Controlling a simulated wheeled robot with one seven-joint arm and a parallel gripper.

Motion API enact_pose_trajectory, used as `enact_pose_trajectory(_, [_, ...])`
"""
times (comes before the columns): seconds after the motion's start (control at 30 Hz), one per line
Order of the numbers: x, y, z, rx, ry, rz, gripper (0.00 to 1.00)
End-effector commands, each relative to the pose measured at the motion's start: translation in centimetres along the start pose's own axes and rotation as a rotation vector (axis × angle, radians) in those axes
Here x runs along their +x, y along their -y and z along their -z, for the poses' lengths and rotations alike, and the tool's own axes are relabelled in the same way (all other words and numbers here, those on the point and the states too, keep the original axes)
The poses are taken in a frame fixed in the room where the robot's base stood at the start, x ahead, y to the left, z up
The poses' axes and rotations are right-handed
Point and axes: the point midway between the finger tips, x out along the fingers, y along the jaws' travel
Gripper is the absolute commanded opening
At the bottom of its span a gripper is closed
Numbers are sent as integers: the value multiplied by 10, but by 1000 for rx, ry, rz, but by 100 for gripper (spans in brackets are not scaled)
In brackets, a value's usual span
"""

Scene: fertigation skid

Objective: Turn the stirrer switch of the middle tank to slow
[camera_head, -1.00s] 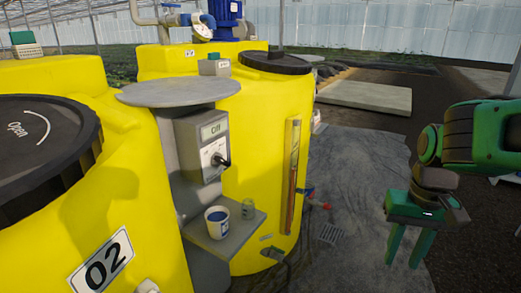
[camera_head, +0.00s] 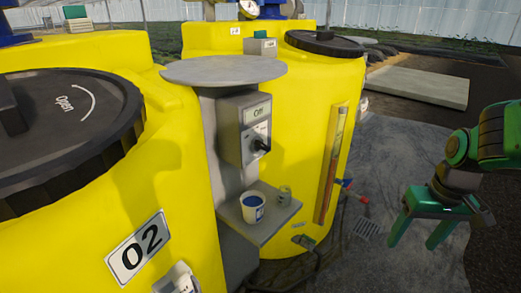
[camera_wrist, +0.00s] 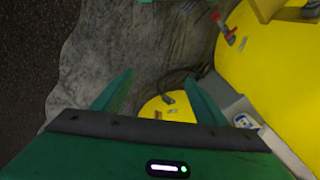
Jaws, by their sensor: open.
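A grey switch box (camera_head: 231,130) stands on a grey post between the near yellow tank marked 02 (camera_head: 139,247) and the yellow tank behind it (camera_head: 290,100). Its small display seems to read "Off". A black knob (camera_head: 262,145) sticks out of its front face; its exact pointing is too small to tell. My gripper (camera_head: 415,240) is open and empty at the right, well apart from the box, with its fingers pointing down. In the wrist view the open fingers (camera_wrist: 158,78) have nothing between them, and the switch box does not show.
A round grey plate (camera_head: 223,69) overhangs the box. A red-handled valve (camera_head: 360,198) juts from the rear tank. Grey floor lies open before my gripper.

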Motion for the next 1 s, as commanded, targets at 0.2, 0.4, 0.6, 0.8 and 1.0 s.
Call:
enact_pose_trajectory(0.2, [57, 71, 55, -278, -80, 171, 66])
enact_pose_trajectory(0.4, [90, 152, 89, -445, -205, 403, 66])
enact_pose_trajectory(0.6, [89, 233, 118, -494, -386, 669, 66])
enact_pose_trajectory(0.8, [53, 289, 155, -413, -609, 923, 66])
enact_pose_trajectory(1.0, [6, 303, 196, -246, -811, 1096, 66])
